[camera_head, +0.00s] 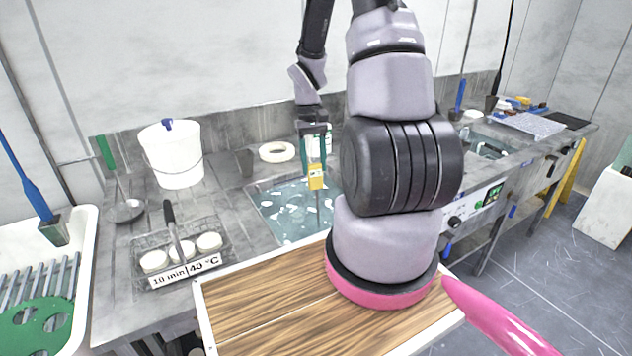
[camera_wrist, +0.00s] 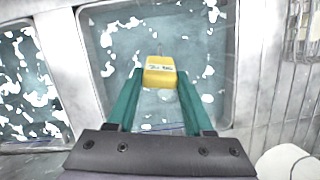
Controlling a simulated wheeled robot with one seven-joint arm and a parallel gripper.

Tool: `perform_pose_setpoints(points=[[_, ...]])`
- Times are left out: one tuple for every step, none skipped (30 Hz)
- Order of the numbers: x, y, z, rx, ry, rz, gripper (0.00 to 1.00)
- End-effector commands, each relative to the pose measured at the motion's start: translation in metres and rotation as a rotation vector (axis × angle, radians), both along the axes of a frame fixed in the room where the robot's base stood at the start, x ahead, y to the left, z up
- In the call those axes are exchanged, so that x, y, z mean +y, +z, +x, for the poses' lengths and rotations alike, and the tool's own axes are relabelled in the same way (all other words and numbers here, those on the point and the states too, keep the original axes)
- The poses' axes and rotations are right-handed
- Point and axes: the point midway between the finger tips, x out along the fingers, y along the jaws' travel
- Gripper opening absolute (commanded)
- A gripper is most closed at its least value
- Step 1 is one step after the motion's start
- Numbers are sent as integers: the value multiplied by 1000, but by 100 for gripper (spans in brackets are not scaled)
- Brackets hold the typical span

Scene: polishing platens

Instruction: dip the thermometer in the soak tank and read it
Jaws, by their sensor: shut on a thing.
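My gripper (camera_head: 315,160) is shut on the yellow thermometer (camera_head: 316,180) and holds it upright over the soak tank (camera_head: 270,213), with its thin probe pointing down. I cannot tell whether the probe's tip is in the water. In the wrist view the yellow thermometer body (camera_wrist: 160,72) sits between the two green fingers, above tank water with white foam patches (camera_wrist: 125,45). Its small display is too small to read. My arm hides the tank's right part in the head view. A sign reading "10 min 40 °C" (camera_head: 186,270) is on the wire basket (camera_head: 137,243).
The basket holds white round pieces. A white bucket (camera_head: 172,160), a ladle (camera_head: 125,210) and a white ring (camera_head: 277,152) stand on the grey bench. A wooden-topped surface (camera_head: 260,305) lies in front.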

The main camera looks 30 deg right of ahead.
Motion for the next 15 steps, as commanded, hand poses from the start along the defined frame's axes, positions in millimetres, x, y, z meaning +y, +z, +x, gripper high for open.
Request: perform_pose_setpoints(points=[[0,6,0,-1,-2,-1,12],[0,9,1,-2,-1,-1,12],[0,13,1,-3,-1,-1,12],[0,16,1,-2,-1,-1,12],[0,19,0,-2,-1,-1,12],[0,23,1,-3,-1,-1,12],[0,26,1,-2,-1,-1,12],[0,29,0,-2,-2,-1,12],[0,33,0,-2,-1,-1,12],[0,36,1,-2,-1,-1,12],[0,39,0,-2,-1,-1,12],[0,43,1,-3,0,-1,12],[0,46,1,-2,-1,-1,12],[0,49,0,-2,-1,-1,12],[0,53,0,-2,-1,-1,12]])
